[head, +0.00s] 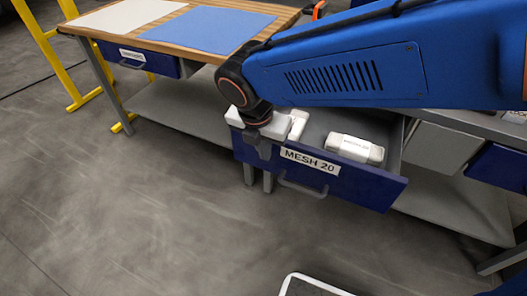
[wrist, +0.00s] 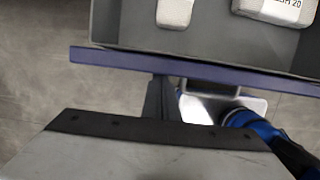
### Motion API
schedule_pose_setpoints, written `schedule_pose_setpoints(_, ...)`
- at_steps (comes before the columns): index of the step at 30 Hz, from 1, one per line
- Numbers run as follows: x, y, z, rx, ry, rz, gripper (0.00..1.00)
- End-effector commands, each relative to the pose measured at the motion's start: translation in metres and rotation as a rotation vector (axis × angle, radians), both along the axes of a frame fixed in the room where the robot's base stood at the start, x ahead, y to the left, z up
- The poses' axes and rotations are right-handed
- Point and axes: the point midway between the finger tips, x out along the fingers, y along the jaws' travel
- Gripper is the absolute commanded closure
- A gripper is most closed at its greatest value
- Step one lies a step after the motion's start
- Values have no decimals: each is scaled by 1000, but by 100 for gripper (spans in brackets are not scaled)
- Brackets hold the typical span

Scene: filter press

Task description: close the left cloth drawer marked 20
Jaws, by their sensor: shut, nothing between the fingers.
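The blue-fronted drawer marked MESH 20 (head: 345,181) stands pulled open in the head view. It holds white rolled cloths, one of them (head: 354,148) labelled. In the wrist view its blue front edge (wrist: 240,76) crosses the frame, with two cloths beyond it. A bar handle (head: 303,189) sits low on the front, below the label. My gripper (head: 263,150) is shut and empty at the left part of the drawer front. In the wrist view its dark fingers (wrist: 159,98) are right by the outer side of the front edge; I cannot tell whether they touch.
A wooden-topped bench (head: 179,46) with blue and white sheets stands at the back left, with a shut blue drawer (head: 137,60) under it. Grey (head: 440,147) and blue (head: 499,167) drawer fronts are at the right.

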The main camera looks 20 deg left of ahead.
Motion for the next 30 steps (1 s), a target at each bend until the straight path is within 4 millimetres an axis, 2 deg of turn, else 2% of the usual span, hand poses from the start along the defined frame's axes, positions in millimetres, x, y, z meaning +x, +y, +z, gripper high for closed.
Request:
schedule_pose_setpoints(5, 25, -1, 0, 0, 0, -5, 100)
schedule_pose_setpoints(8, 46, -2, -1, -1, 0, -7, 100)
schedule_pose_setpoints(21, 163, -6, -1, 0, -1, -5, 100)
schedule_pose_setpoints(30, 218, -8, -1, 0, 0, -2, 100)
